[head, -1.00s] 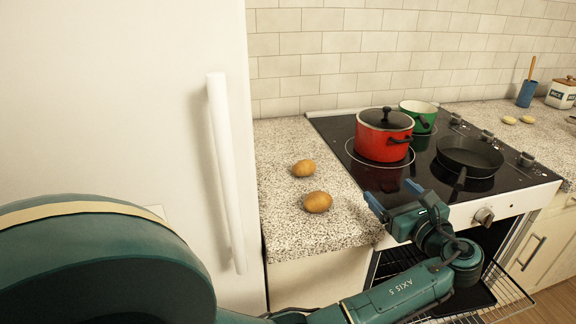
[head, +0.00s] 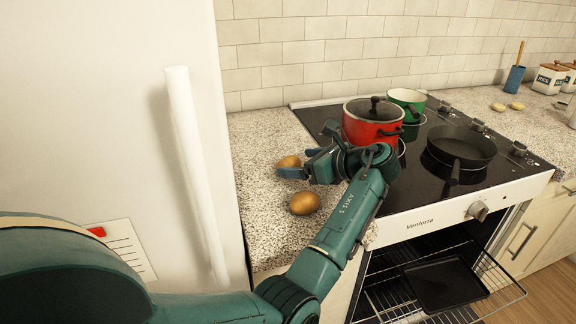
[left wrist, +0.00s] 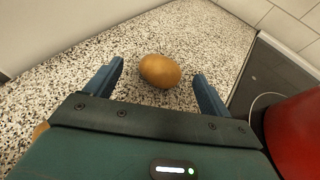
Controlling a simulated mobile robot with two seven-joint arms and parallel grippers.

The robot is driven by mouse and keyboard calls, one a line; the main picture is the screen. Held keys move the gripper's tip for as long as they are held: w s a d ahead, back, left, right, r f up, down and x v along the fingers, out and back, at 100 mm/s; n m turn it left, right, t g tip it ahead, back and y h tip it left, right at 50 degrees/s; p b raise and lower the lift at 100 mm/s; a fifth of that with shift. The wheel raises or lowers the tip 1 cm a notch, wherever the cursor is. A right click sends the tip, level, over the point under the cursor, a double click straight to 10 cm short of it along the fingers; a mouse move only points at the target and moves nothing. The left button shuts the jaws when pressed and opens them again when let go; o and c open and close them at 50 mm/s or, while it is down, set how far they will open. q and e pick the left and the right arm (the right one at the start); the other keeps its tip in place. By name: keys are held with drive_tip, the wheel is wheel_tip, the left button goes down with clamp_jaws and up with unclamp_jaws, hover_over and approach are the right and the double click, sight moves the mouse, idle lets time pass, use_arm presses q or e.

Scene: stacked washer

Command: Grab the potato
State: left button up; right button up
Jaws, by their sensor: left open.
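Two brown potatoes lie on the speckled counter (head: 262,205) between the fridge and the stove. The farther potato (head: 289,161) is partly hidden by my left gripper (head: 294,163). In the left wrist view this potato (left wrist: 160,71) lies at the opening between the two blue fingers, with a gap on each side. My left gripper is open and holds nothing. The nearer potato (head: 304,203) lies beside and below the gripper in the head view; a sliver of it (left wrist: 40,131) shows at the left of the wrist view. My right gripper is not in view.
A red lidded pot (head: 366,128) stands right behind my left wrist on the stove, with a green pot (head: 407,98) and a black pan (head: 461,146). The oven below is open, its rack (head: 386,303) showing. The white fridge (head: 110,120) borders the counter on the left.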

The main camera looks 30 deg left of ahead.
sight(294, 163)
use_arm(q)
drive_tip(key=x, duration=0.5)
drive_tip(key=shift+w+a+f, duration=0.2)
drive_tip(key=shift+f, duration=0.15)
drive_tip(key=shift+c, duration=0.2)
drive_tip(key=c, duration=1.1)
